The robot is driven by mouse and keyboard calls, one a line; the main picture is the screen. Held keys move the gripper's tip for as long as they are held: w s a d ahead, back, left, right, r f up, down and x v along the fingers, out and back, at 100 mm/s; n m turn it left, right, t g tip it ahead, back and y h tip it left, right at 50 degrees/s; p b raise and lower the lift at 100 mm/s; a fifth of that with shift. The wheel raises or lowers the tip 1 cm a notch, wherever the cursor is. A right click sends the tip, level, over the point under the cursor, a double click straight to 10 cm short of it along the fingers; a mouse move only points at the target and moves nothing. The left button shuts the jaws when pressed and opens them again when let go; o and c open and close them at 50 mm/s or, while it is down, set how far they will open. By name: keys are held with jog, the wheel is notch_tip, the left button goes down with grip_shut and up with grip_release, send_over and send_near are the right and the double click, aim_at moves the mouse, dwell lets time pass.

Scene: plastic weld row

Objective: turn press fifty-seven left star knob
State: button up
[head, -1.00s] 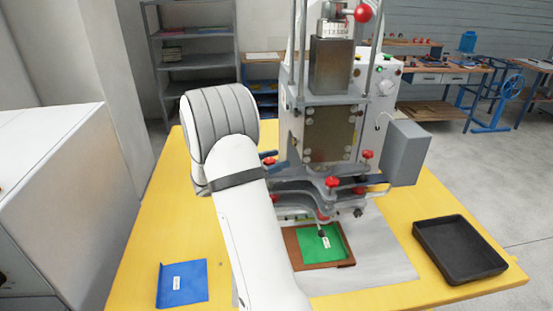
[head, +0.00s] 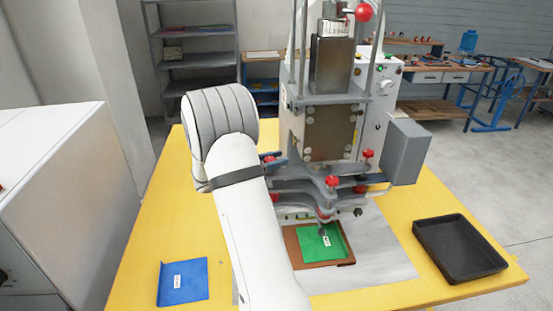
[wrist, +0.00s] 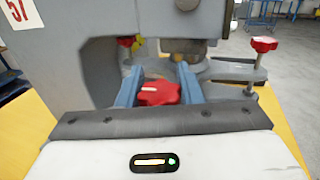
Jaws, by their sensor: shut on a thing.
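The press (head: 328,140) stands on the yellow table, and a "57" label (wrist: 17,8) shows on its body in the wrist view. A red star knob (wrist: 157,93) with a pale line on it sits between the two blue-grey fingers of my gripper (wrist: 159,82). The fingers are shut on it from both sides. In the head view my white arm hides most of the gripper and this knob. Another red star knob (wrist: 263,45) stands to the right on its own post, apart from my gripper. A red knob also shows at the front of the press (head: 332,181).
A green piece (head: 320,243) lies in a brown frame below the press. A blue folder (head: 183,281) lies at the left of the yellow table (head: 140,245). A black tray (head: 421,247) is at the right. A grey box (head: 405,150) sticks out from the press.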

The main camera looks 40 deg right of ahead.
jog(key=shift+m+g, duration=0.6)
jog(key=shift+g, duration=0.3)
jog(key=shift+s, duration=0.1)
jog(key=o, duration=1)
jog(key=shift+c, duration=0.2)
jog(key=v, duration=0.8)
jog(key=shift+r+b, duration=0.15)
jog(key=shift+b, duration=0.3)
